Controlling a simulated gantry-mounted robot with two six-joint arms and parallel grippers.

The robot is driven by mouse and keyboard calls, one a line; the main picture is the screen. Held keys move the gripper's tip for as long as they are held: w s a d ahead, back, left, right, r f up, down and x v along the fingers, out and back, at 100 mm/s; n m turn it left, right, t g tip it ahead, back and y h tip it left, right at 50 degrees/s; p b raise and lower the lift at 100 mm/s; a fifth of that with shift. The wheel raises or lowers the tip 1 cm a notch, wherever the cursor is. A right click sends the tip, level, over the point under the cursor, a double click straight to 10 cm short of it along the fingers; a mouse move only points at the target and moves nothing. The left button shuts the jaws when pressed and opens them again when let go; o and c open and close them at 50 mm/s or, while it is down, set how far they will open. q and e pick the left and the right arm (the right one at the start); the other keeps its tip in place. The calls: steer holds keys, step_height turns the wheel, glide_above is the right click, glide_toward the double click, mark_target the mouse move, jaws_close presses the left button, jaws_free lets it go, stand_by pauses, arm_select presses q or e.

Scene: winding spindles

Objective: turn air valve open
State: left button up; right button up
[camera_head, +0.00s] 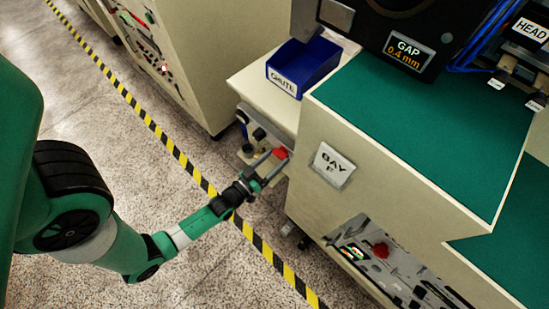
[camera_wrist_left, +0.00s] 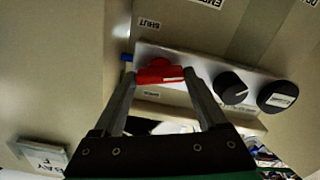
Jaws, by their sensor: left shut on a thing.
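The air valve's red handle (camera_head: 281,152) is on the side panel of the cream cabinet, under the blue bin. My left gripper (camera_head: 272,164) reaches it from the lower left. In the left wrist view, the red handle (camera_wrist_left: 158,73) lies crosswise between the two finger ends of my left gripper (camera_wrist_left: 158,80), which is shut on it. A small label reading SHUT (camera_wrist_left: 148,23) is above the handle, and another small label (camera_wrist_left: 151,94), too blurred to read, is below it. My right gripper is in neither view.
Two black knobs (camera_wrist_left: 230,88) (camera_wrist_left: 278,96) sit right of the handle on the same light strip. A blue CHUTE bin (camera_head: 303,66) stands above the panel. The BAY F plate (camera_head: 332,165) is on the cabinet's face. Yellow-black tape (camera_head: 171,147) crosses the open floor.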

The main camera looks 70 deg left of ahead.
arm_select(q)
steer(key=n, duration=1.4)
stand_by(0.6)
steer(key=o, duration=1.3)
steer(key=p+v, duration=0.2)
steer(key=v, duration=0.9)
steer(key=shift+s, duration=0.35)
steer(key=shift+d, duration=0.1)
